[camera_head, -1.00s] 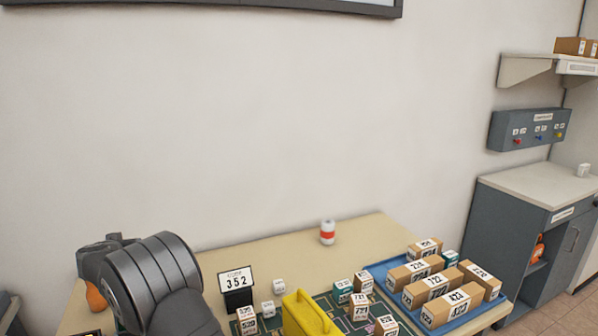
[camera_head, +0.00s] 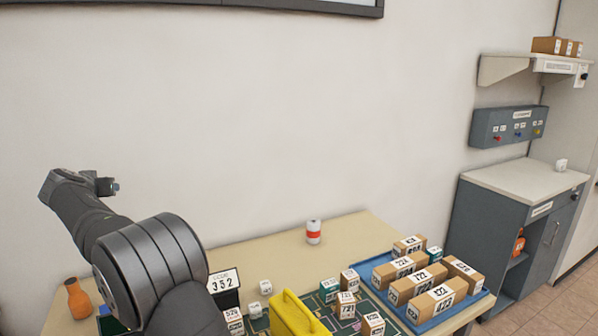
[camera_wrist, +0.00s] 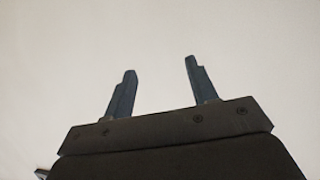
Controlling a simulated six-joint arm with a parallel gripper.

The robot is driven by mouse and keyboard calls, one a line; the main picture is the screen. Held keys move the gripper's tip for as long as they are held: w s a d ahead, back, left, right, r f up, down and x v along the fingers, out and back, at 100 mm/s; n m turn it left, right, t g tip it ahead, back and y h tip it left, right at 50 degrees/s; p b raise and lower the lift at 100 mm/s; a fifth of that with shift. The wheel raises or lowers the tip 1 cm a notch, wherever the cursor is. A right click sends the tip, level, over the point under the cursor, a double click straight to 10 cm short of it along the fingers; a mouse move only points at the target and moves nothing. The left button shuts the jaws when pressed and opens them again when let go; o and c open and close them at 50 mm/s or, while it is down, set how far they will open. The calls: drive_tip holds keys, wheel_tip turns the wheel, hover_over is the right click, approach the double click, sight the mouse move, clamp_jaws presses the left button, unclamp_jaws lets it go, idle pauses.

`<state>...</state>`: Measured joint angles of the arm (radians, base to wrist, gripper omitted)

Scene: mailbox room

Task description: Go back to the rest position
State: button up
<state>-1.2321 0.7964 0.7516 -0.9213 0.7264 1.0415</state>
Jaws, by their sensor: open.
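My gripper (camera_wrist: 158,85) shows in the wrist view with its two dark fingers apart and nothing between them. Behind the fingers is only plain pale wall. In the head view my arm rises at the left, above the table (camera_head: 260,255), and its end points up and left. The gripper's fingers are not clear in that view.
The table holds an orange bottle (camera_head: 78,298), a code sign (camera_head: 223,283), a white-red can (camera_head: 313,232), a yellow object (camera_head: 296,316) and a blue tray (camera_head: 378,268) of boxes. A grey cabinet (camera_head: 500,230) stands right. The wall area above the table is clear.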

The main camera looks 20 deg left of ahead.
drive_tip(key=w+d+m+h, duration=0.1)
drive_tip(key=w+d, duration=1.3)
drive_tip(key=d, duration=0.3)
drive_tip(key=shift+w+d+r+t, duration=0.2)
drive_tip(key=shift+w+d+t, duration=0.1)
drive_tip(key=shift+t, duration=0.1)
